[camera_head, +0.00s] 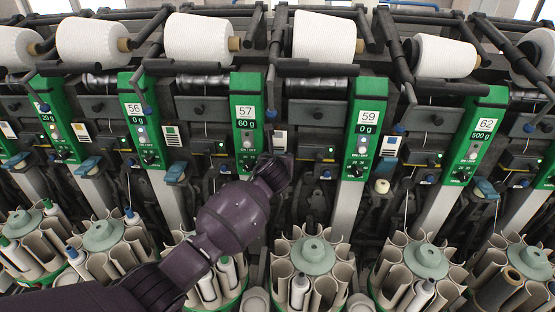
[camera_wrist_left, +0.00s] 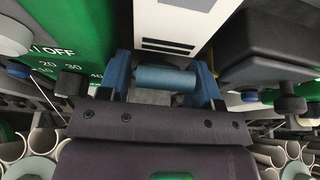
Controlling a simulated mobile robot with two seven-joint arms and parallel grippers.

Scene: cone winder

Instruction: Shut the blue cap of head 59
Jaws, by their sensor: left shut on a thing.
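My left gripper (camera_head: 277,168) is away to the left, just right of the panel of head 57 (camera_head: 247,125). In the left wrist view its fingers (camera_wrist_left: 163,85) are shut on a blue cap (camera_wrist_left: 165,77), below a white striped label (camera_wrist_left: 172,30). In the head view the gripper hides that cap. My right gripper is out of view.
Similar blue caps are beside head 56 (camera_head: 175,172) and head 62 (camera_head: 486,188). White yarn cones (camera_head: 325,37) and dark bars run along the top. Round bobbin magazines (camera_head: 313,256) stand below, close under my left arm. A dark box (camera_wrist_left: 275,45) juts out right of my fingers.

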